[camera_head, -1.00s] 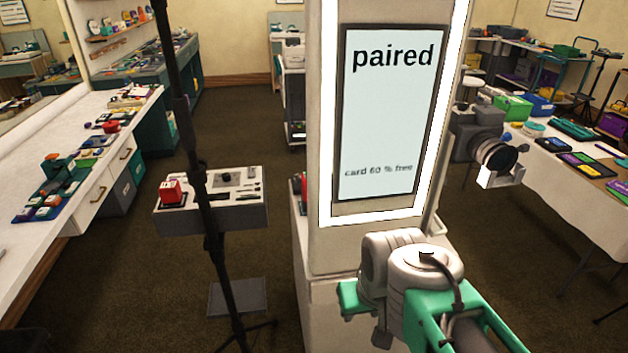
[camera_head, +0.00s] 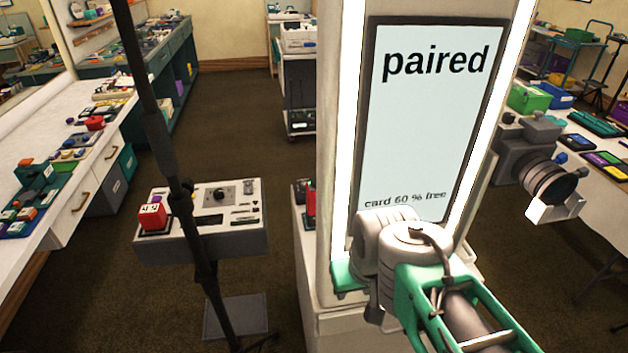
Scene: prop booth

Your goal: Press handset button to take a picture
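A tall white booth column with a lit border carries a screen (camera_head: 430,130) reading "paired" and "card 60 % free". A grey camera (camera_head: 530,160) with a black lens is at its right. I cannot clearly identify the handset or its button. A white-topped grey console (camera_head: 215,240) stands left of the column, with a red block (camera_head: 152,217) and small dark controls on top. Another red item (camera_head: 310,204) is partly hidden at the column's left edge. My grey and green arm crosses the lower right in front of the column; my gripper's fingers do not show.
A black stand pole (camera_head: 165,130) rises in front of the console. A long white counter (camera_head: 25,135) with small coloured items runs along the left. A table with cases and devices is at the right, behind the camera.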

